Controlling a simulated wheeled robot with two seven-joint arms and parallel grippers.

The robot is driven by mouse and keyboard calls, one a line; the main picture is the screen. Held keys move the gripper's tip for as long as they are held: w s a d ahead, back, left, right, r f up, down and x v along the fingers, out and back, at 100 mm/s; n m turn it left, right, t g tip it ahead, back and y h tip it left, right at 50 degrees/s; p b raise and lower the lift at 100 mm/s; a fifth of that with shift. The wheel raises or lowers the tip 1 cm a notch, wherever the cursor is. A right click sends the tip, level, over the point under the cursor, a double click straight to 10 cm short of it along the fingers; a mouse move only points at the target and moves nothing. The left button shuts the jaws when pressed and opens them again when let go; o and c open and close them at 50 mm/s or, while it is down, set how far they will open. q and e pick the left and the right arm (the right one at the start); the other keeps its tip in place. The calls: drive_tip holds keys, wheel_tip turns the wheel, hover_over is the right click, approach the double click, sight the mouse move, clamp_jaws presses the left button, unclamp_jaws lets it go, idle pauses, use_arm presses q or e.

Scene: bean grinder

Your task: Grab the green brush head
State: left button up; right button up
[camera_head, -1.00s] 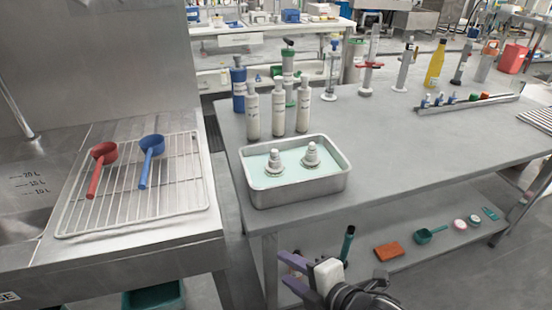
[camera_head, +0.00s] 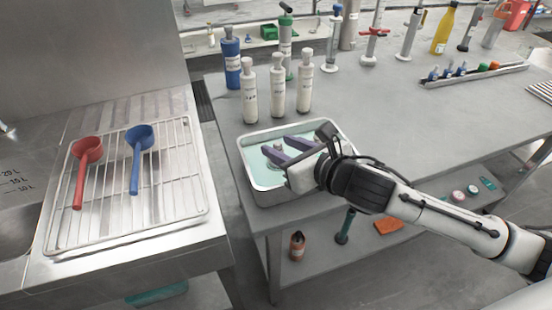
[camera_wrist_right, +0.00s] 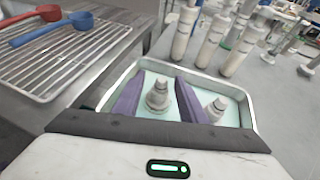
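I cannot pick out a green brush head with certainty. A dark green upright piece (camera_head: 346,225) stands on the lower shelf, and a small flat green piece (camera_head: 488,183) lies farther right there. My right gripper (camera_head: 280,147) is over the metal tray (camera_head: 265,199) of pale green liquid. Its purple fingers are spread apart and appear on either side of a grey stepped fitting (camera_wrist_right: 157,96) in the right wrist view; contact cannot be told. A second grey fitting (camera_wrist_right: 217,107) is right of the fingers. My left gripper is not in view.
White bottles (camera_head: 277,85) and a blue bottle (camera_head: 232,62) stand behind the tray. A red scoop (camera_head: 84,165) and a blue scoop (camera_head: 138,152) lie on the wire rack (camera_head: 110,222) at left. An orange block (camera_head: 388,226) lies on the lower shelf. The middle tabletop is clear.

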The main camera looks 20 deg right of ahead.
drive_tip(key=x, duration=0.6)
drive_tip(key=shift+w+d+f, duration=0.1)
drive_tip(key=shift+w+f, duration=0.05)
drive_tip(key=shift+f, duration=0.3)
drive_tip(key=c, duration=0.9)
